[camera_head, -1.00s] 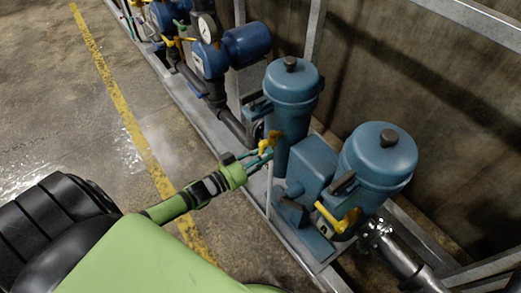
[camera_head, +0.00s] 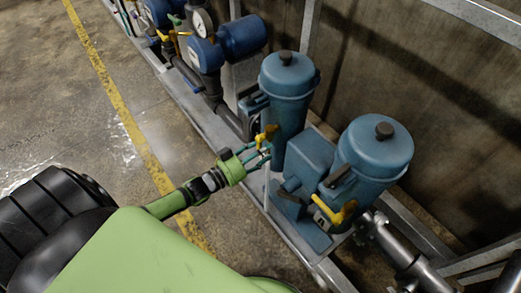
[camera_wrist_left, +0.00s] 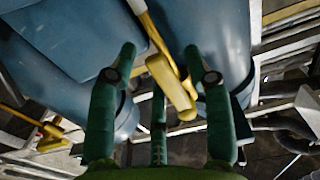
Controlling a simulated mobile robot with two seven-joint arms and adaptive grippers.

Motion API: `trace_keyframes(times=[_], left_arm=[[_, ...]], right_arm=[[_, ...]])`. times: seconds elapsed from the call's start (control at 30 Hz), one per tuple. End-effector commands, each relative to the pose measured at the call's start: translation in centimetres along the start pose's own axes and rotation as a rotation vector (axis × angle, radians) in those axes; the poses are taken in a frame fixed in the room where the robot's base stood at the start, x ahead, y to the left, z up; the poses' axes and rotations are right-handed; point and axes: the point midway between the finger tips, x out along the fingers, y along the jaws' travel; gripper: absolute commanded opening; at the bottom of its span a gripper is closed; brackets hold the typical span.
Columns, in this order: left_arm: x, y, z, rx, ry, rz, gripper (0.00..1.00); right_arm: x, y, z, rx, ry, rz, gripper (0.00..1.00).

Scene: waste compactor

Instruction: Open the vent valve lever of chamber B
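A yellow lever (camera_head: 267,134) sits on the near side of the farther blue canister (camera_head: 287,95). My left gripper (camera_head: 258,154) is at this lever, its green fingers pointing at it. In the left wrist view, the yellow lever (camera_wrist_left: 170,84) shows between the spread fingers of my left gripper (camera_wrist_left: 160,62). The fingers are open, and I cannot tell whether any touches the lever. A second yellow lever (camera_head: 343,212) is on the nearer blue canister (camera_head: 376,155). No chamber letter is legible. My right gripper is out of view.
Both canisters stand on a grey metal frame (camera_head: 288,238) against a brown wall (camera_head: 390,70). Blue motors and gauges (camera_head: 212,45) stand farther along it. A silver pipe (camera_head: 402,252) is at lower right.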

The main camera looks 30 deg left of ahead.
Motion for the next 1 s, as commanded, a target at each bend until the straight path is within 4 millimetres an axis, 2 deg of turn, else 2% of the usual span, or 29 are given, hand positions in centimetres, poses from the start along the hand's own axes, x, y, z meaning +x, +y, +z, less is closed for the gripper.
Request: trace_keyframes(times=[0.13,0.27,0.7,0.83,1.0], left_arm=[[-0.1,-0.1,0.0,0.002,0.0,0.0,0.5],[-0.9,-0.1,0.0,0.002,0.0,0.0,0.5],[-9.6,0.0,0.1,0.001,-0.004,0.0,0.5],[-11.2,0.0,0.0,0.001,-0.002,0.001,0.5],[-12.0,0.0,-0.1,0.002,0.0,0.0,0.5]], right_arm=[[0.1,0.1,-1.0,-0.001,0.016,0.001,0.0],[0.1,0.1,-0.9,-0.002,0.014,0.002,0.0],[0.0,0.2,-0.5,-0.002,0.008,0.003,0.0],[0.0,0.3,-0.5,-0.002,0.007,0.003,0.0],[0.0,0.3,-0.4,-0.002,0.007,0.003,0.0]])
